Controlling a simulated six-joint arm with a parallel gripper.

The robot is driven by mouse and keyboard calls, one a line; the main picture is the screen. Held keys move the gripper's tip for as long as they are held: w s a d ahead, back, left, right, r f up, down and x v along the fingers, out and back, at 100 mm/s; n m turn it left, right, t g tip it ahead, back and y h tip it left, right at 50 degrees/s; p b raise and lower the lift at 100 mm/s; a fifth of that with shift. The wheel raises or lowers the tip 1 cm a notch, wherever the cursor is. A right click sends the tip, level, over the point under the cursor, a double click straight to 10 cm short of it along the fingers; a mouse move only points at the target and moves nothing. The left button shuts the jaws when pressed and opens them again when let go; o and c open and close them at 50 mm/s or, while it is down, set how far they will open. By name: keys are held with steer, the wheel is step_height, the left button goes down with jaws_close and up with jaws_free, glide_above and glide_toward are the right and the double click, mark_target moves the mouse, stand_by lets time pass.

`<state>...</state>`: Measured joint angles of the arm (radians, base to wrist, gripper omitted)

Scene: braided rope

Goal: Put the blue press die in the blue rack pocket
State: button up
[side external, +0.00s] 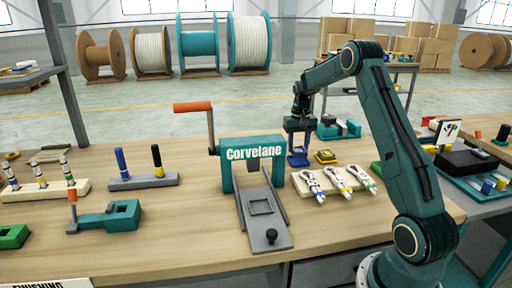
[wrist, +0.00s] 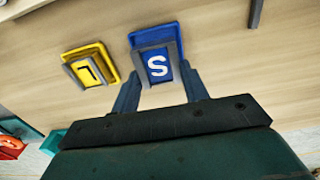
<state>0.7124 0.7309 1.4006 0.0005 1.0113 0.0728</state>
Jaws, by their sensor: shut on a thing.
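The blue press die (wrist: 157,66) has a white S on its face, grey sides and a wider blue plate; in the side view it is a small blue block (side external: 298,159) on the bench. My gripper (wrist: 160,78) points down with its fingers on either side of the blue die, shut on it. In the side view my gripper (side external: 298,142) is right above the die, which looks at or very near the bench top. I cannot clearly make out a blue rack pocket in either view.
A yellow die (wrist: 90,66) lies close beside the blue one; it also shows in the side view (side external: 326,157). The teal Corvelane press (side external: 253,150) stands left of my gripper. A teal fixture (side external: 338,130) stands behind.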

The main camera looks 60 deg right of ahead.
mark_target(298, 149)
steer(key=shift+f, duration=0.9)
steer(key=shift+f, duration=0.4)
steer(key=o, duration=1.1)
steer(key=shift+c, duration=0.2)
steer(key=shift+r, duration=1.5)
steer(key=shift+r, duration=0.1)
steer(key=shift+r, duration=1.9)
